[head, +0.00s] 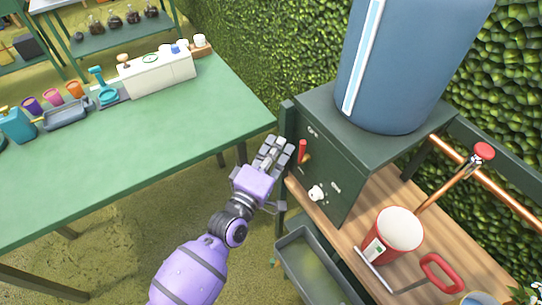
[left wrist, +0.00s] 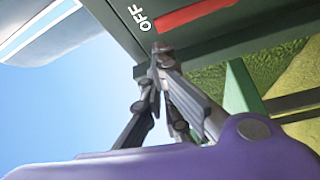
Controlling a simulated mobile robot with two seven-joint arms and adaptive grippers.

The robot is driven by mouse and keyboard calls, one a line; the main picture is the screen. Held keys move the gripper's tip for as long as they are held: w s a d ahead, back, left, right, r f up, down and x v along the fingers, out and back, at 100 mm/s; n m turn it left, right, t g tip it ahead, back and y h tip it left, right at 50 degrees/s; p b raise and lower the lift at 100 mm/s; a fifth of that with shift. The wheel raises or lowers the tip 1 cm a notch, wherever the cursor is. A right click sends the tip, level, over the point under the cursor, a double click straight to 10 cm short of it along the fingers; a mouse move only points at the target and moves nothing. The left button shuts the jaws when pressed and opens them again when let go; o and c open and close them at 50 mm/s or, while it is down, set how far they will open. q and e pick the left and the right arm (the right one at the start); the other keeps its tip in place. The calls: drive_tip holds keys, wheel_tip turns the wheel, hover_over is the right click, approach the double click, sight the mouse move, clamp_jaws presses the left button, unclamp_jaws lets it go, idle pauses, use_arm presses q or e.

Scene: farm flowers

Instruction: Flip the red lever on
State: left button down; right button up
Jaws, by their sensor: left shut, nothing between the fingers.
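The red lever (head: 302,151) is on the front face of a dark green box (head: 330,175), at its left side. In the left wrist view a red bar, likely the lever (left wrist: 195,15), lies beside a white "OFF" label (left wrist: 138,18). My left gripper (head: 278,146) is just left of the lever, fingers pointing toward the box. In the left wrist view its fingers (left wrist: 162,55) are shut and empty, with tips close to the panel below the label. I cannot tell whether they touch it. My right gripper is in neither view.
A blue tank (head: 405,60) stands on the box. A white knob (head: 317,193) is lower on the box's face. A wooden bench (head: 360,240) holds a red-and-white bucket (head: 398,232). A green table (head: 130,150) is at left, with a grassy gap between.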

use_arm(q)
drive_tip(key=x, duration=0.3)
drive_tip(key=shift+w+d, duration=0.1)
drive_tip(key=shift+w, duration=0.15)
drive_tip(key=shift+s+d+m, duration=0.15)
drive_tip(key=shift+s+m, duration=0.05)
drive_tip(key=shift+m, duration=0.1)
